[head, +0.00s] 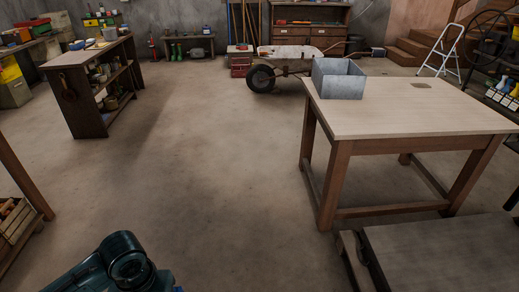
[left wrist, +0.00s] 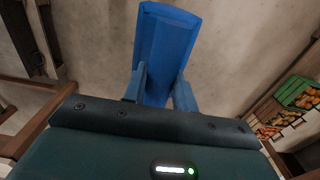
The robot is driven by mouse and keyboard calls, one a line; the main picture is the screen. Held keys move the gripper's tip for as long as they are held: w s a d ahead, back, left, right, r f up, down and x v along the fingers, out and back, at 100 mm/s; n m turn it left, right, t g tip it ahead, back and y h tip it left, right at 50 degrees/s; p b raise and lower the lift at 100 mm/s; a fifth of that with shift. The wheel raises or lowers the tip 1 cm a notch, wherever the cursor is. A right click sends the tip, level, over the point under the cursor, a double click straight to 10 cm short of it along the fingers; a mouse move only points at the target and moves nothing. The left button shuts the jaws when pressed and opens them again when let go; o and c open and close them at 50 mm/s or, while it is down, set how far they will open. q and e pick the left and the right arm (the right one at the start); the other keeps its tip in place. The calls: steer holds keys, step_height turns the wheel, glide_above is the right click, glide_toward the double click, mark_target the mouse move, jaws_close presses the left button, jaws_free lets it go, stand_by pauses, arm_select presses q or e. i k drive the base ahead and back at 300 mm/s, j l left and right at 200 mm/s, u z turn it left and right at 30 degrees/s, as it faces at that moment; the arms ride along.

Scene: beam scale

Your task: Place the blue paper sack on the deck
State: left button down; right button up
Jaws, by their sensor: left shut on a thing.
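The blue paper sack (left wrist: 168,40) is in the left wrist view, extending away from my left gripper (left wrist: 161,88). The gripper's two blue fingers are shut on the near part of the sack, one on each side. Bare floor shows behind the sack. In the head view only part of my left arm shows at the bottom; the gripper is out of frame there. A low, flat dark platform (head: 445,252), which looks like the scale's deck, is at the bottom right of the head view, partly cut off. Its visible top is bare. My right gripper is in neither view.
A wooden table (head: 425,117) with a grey metal bin (head: 338,79) stands behind the platform. A shelf bench (head: 92,85) is at the left, a wheelbarrow (head: 285,68) at the back. A green produce crate (left wrist: 298,90) shows in the wrist view. The middle floor is clear.

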mark_target(458, 271)
steer(key=i+z, duration=0.1)
steer(key=i, duration=0.8)
steer(key=i+z, duration=0.35)
steer(key=i+j+z, duration=0.15)
steer(key=z, duration=0.2)
steer(key=i+j+z, duration=0.1)
steer(key=z, duration=0.35)
steer(key=i+j+z, duration=0.15)
steer(key=z, duration=0.3)
steer(key=i+j+z, duration=0.1)
steer(key=z, duration=0.35)
steer(key=j+z, duration=0.25)
steer(key=z, duration=0.25)
steer(key=j+z, duration=0.25)
steer(key=z, duration=0.2)
steer(key=j+z, duration=0.25)
steer(key=z, duration=0.2)
steer(key=j+z, duration=0.2)
steer(key=z, duration=0.25)
steer(key=j+z, duration=0.35)
steer(key=i+l, duration=0.1)
steer(key=i, duration=0.5)
